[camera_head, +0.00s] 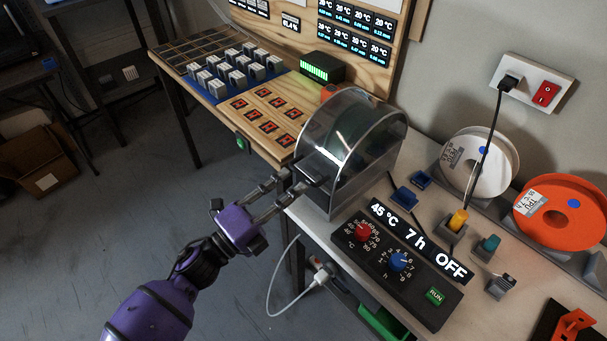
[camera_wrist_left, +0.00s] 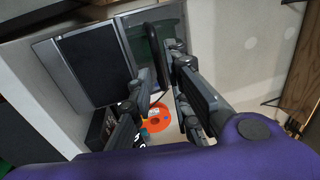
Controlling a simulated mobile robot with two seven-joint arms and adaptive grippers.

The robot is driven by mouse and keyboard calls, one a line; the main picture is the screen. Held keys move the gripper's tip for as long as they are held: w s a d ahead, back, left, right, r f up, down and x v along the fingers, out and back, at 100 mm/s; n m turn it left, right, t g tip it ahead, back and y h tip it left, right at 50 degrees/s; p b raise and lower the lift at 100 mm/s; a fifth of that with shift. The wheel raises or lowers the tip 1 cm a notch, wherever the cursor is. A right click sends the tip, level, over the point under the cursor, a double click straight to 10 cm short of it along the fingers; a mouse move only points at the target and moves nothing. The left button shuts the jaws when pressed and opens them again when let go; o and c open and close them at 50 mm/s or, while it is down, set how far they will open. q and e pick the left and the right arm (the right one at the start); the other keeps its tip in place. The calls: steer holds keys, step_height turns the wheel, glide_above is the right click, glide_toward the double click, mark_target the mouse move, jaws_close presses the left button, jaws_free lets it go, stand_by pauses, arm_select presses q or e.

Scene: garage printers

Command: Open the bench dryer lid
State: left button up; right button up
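The bench dryer (camera_head: 340,193) stands at the left end of the grey bench. Its clear, rounded lid (camera_head: 383,125) is down, and a dark greenish round shape shows dimly through it. A black handle (camera_head: 313,167) sticks out from the lid's front; it also shows as a dark bar (camera_wrist_left: 155,45) in the left wrist view. My left gripper (camera_head: 288,187) is at this handle, its two fingers apart. In the left wrist view the fingers (camera_wrist_left: 162,85) lie on either side of the handle's line; whether they touch it I cannot tell. My right gripper is not in view.
A control panel (camera_head: 402,258) with red and blue knobs reads 45 °C, 7 h, OFF. White (camera_head: 480,160) and orange (camera_head: 562,214) spools stand behind it. A wooden table (camera_head: 224,110) with several small boxes is beyond the dryer.

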mark_target(304, 175)
arm_select(q)
steer(key=shift+p+x, duration=0.3)
steer(key=shift+x, duration=2.05)
steer(key=shift+c, duration=0.4)
jaws_close()
